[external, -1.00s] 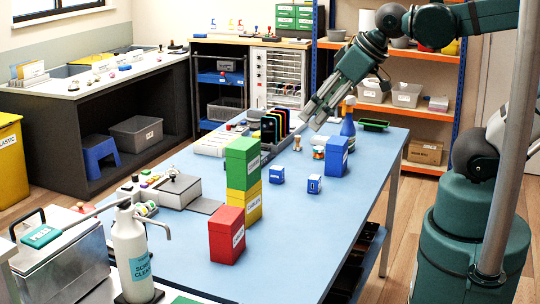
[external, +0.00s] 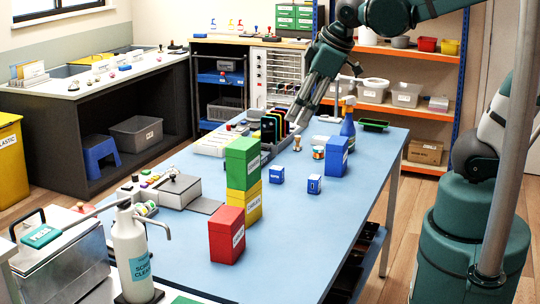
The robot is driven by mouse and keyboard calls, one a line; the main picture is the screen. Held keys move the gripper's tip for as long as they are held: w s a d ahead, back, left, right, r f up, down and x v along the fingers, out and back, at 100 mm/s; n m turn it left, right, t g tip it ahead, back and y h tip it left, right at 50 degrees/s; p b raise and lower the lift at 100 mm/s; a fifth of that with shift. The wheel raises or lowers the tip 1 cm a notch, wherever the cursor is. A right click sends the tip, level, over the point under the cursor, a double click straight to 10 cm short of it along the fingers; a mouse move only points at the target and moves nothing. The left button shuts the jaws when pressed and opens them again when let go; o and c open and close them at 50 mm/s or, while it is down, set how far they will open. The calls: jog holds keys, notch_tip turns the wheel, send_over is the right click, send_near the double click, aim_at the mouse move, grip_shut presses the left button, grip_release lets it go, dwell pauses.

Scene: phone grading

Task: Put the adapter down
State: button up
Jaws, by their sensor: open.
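My gripper (external: 297,116) is open at the far part of the blue table (external: 200,238), pointing down and to the left. Its fingertips are close to the right side of a rack of upright coloured phones (external: 272,128); I cannot tell whether they touch anything. I cannot pick out the adapter for certain, and nothing shows clearly between the fingers. Two small labelled blue blocks, one (external: 277,174) on the left and one (external: 314,185) on the right, sit nearer on the table.
Green (external: 242,160), yellow (external: 254,205) and red (external: 226,236) boxes stand mid-table. A tall blue box (external: 336,155), a blue spray bottle (external: 348,125) and a wooden-handled stamp (external: 297,144) stand near the gripper. The table's right front is clear.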

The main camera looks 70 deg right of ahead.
jog(key=w+d+f+n+g, duration=0.1)
jog(key=w+d+f+n, duration=0.2)
jog(key=w+d, duration=0.25)
jog(key=n+g, duration=0.4)
jog(key=n, duration=0.6)
send_over(277, 168)
jog(key=shift+h, duration=0.3)
jog(key=f, duration=1.9)
jog(key=shift+w+a+f, duration=0.1)
jog(key=shift+a, duration=0.3)
jog(key=shift+d+f+n+g, duration=0.25)
jog(key=shift+f+n+g, duration=0.05)
jog(key=shift+f, duration=0.15)
jog(key=shift+b, duration=0.3)
jog(key=shift+d+f, duration=0.15)
jog(key=shift+f, duration=1.1)
jog(key=shift+f, duration=0.15)
jog(key=shift+d+f+b, duration=0.2)
jog(key=shift+f+b, duration=0.4)
jog(key=shift+f, duration=1.85)
